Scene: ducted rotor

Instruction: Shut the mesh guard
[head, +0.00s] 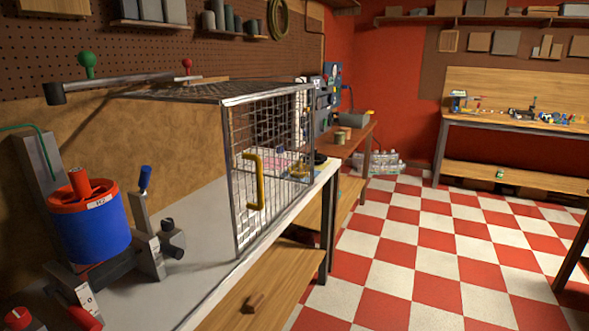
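The mesh guard (262,165) is a wire cage with a grey metal frame on the workbench. Its upright mesh panel stands along the bench's front edge and carries a yellow handle (254,181). The mesh top (190,91) reaches back toward the wall. I see no mesh under the top's left edge, on the side nearer to me. From this view I cannot tell how far the panel stands from its closed position. My gripper is not in view, and nothing of mine touches the guard.
A blue and red drum-shaped unit (92,222) and a blue-knobbed lever (145,180) stand left of the guard. A bar with a green knob (87,62) is above. The bench top (190,235) is bare between. The checkered floor (415,245) is open at right.

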